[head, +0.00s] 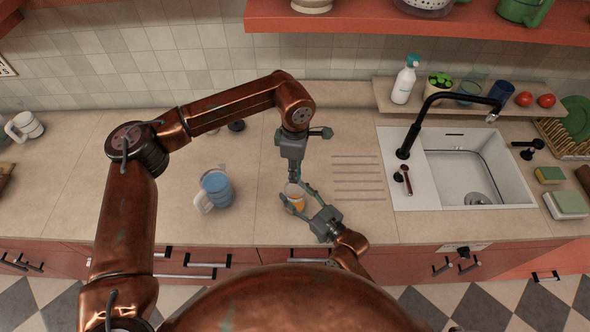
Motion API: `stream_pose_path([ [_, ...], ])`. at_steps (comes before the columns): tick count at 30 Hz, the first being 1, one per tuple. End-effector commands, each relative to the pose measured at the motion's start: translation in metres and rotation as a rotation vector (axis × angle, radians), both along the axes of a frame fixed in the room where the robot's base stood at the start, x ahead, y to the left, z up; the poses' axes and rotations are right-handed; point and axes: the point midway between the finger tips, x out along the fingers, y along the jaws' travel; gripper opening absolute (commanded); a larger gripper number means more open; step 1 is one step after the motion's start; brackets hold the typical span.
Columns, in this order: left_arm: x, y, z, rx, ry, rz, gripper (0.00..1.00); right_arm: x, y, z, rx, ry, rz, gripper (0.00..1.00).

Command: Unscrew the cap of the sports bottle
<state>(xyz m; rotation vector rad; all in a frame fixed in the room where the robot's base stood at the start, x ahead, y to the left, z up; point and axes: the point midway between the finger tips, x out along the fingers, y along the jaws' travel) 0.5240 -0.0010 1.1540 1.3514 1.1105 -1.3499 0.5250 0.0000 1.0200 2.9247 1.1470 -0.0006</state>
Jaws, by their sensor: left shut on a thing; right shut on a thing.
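The sports bottle (298,205) stands on the counter near its front edge, with an orange lower part showing. My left gripper (294,178) comes down from above and is shut on the top of the bottle, at the cap. The cap itself is mostly hidden by the fingers. My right gripper (300,205) reaches in from the lower right and is shut around the bottle's body. The bottle looks about upright between the two grippers.
A sink (475,175) with a black faucet (408,145) lies to the right, beside drain grooves. A low shelf (385,97) behind holds a spray bottle (404,83) and tomatoes. Another mug (27,126) stands far left.

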Motion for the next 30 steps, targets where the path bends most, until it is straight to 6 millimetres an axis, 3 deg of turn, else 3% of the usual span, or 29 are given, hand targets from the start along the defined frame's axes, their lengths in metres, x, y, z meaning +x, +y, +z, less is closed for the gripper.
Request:
stream_pose_path([
  [30,0.0006,0.0,0.0016,-0.002,-0.003,2.115,0.0,0.0003,-0.0007,0.0003,0.001,-0.001,-0.001,0.0],
])
